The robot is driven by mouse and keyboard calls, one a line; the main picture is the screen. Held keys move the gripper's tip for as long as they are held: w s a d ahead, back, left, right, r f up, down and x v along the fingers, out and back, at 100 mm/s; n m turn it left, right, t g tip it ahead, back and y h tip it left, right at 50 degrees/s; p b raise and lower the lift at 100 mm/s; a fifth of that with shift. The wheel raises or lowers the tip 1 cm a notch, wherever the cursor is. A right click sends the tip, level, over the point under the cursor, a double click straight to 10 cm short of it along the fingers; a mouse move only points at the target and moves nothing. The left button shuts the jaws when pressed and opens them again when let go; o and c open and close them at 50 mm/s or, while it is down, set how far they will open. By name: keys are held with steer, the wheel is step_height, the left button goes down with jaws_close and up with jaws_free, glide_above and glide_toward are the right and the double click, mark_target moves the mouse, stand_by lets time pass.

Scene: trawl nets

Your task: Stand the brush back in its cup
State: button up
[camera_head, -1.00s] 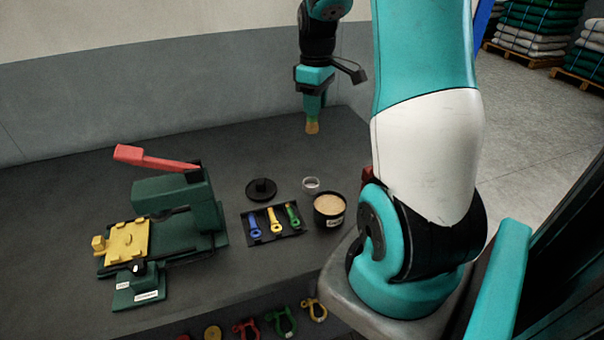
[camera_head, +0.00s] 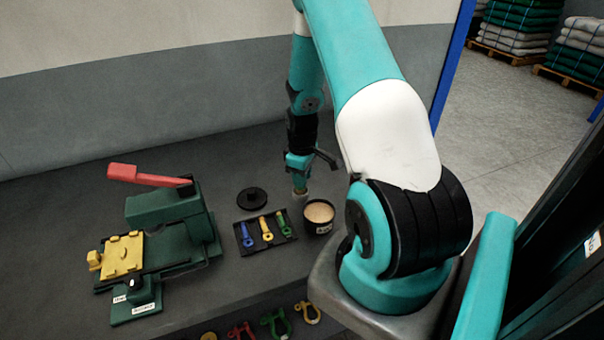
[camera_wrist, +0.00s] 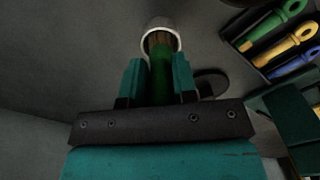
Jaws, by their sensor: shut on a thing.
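My gripper (camera_head: 299,178) points straight down over the cup and is shut on the brush. The brush's green handle (camera_wrist: 161,85) sits between the two teal fingers in the wrist view, and its brown bristle end (camera_wrist: 158,42) points toward the cup. The cup (camera_wrist: 165,22) shows as a pale round rim around the bristle end; I cannot tell how deep the bristles reach. In the head view the cup (camera_head: 299,192) is a small pale shape right under my gripper, mostly covered by it. The brush looks upright.
A black pot with tan contents (camera_head: 319,213) stands close in front of the cup. A black tray (camera_head: 243,239) with blue, yellow and green tools lies to the left, a black lid-like disc (camera_head: 252,197) behind it. A green press (camera_head: 168,208) with a red lever stands further left.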

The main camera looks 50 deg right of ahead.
steer(key=shift+f, duration=0.1)
steer(key=shift+f, duration=0.15)
steer(key=o, duration=0.9)
